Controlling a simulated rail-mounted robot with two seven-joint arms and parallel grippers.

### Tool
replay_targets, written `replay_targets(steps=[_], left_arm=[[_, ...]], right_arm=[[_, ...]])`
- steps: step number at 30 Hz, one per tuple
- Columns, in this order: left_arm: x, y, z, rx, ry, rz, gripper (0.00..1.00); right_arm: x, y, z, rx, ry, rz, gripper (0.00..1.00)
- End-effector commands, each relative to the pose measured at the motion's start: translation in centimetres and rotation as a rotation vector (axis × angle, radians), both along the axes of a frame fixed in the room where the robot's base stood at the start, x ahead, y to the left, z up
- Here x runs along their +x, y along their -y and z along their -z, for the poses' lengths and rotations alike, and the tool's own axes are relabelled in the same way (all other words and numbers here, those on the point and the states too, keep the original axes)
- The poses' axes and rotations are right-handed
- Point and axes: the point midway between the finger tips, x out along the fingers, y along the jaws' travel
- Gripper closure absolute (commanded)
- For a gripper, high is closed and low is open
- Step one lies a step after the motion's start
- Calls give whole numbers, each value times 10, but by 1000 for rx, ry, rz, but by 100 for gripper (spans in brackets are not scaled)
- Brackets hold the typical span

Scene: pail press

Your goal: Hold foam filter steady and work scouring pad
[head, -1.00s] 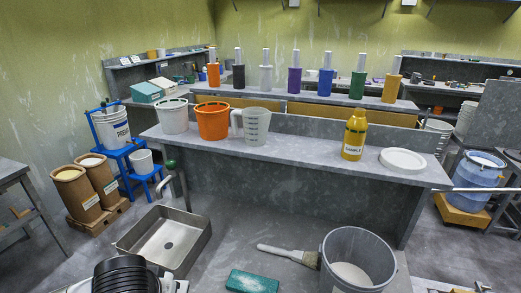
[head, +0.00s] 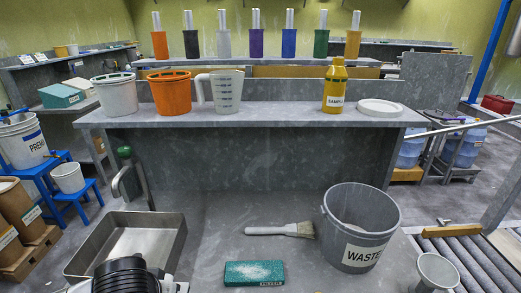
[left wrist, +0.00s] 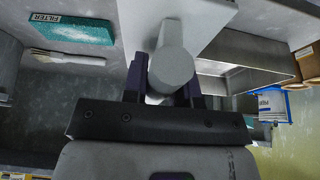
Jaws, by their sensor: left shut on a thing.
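The foam filter (head: 254,273), a teal block labelled FILTER with a whitish dusted top, lies flat on the grey work surface. It also shows at the upper left of the left wrist view (left wrist: 72,29). I cannot make out a scouring pad. My left gripper (left wrist: 166,78) is shut on a light grey rounded piece (left wrist: 172,62), with a dark purple finger on each side. I cannot tell what that piece is; a pale box-like body shows behind it. The gripper is apart from the filter. My right gripper is not in view.
A brush (head: 281,230) lies behind the filter. A grey WASTE bucket (head: 360,252) and a small grey cup (head: 437,272) stand to the right. A raised shelf (head: 255,117) with pails runs behind. Bare surface surrounds the filter.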

Motion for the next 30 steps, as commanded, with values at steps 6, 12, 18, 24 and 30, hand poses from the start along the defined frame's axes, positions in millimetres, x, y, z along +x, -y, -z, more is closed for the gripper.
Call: replay_targets(steps=[6, 12, 18, 24, 30], left_arm=[[0, 0, 0, -3, 0, -1, 93], [0, 0, 0, -2, 0, -1, 93], [1, 14, -6, -2, 2, 27, 93], [5, 75, -24, -5, 3, 124, 93], [47, 136, -41, -4, 1, 88, 93]], right_arm=[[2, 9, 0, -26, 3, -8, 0], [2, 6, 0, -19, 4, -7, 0], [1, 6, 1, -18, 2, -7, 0], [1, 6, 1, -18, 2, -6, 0], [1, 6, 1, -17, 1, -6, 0]])
